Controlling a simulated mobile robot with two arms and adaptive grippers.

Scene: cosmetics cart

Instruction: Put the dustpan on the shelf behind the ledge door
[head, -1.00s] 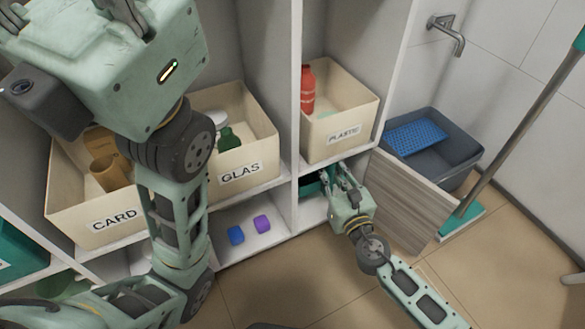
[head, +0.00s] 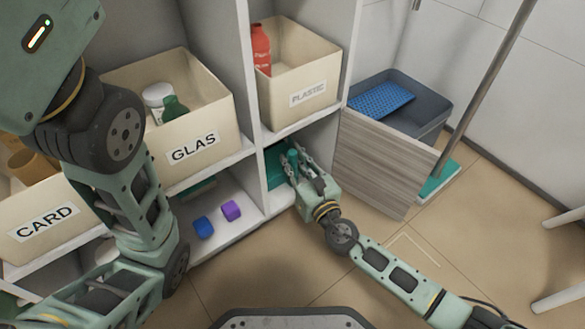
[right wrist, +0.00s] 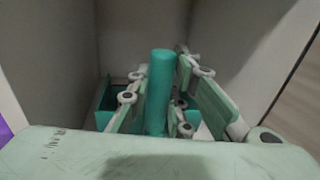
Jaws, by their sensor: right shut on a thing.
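The teal dustpan (head: 277,168) is inside the low compartment under the plastic bin. Its upright teal handle (right wrist: 158,92) stands between the fingers of my right gripper (head: 293,156), which is shut on it. In the right wrist view part of the pan (right wrist: 108,104) shows behind the fingers; the rest is hidden by my gripper. I cannot tell whether the pan touches the shelf floor. The wood-grain ledge door (head: 380,165) stands open to the right of the compartment. My left arm crosses the left of the head view, but its gripper is out of the picture.
Bins marked card (head: 45,222), glas (head: 193,149) and plastic (head: 307,97) sit above. A blue block (head: 203,228) and a purple block (head: 231,210) lie in the adjoining low compartment. A grey tub (head: 430,108) and a broom (head: 440,180) are beyond the door.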

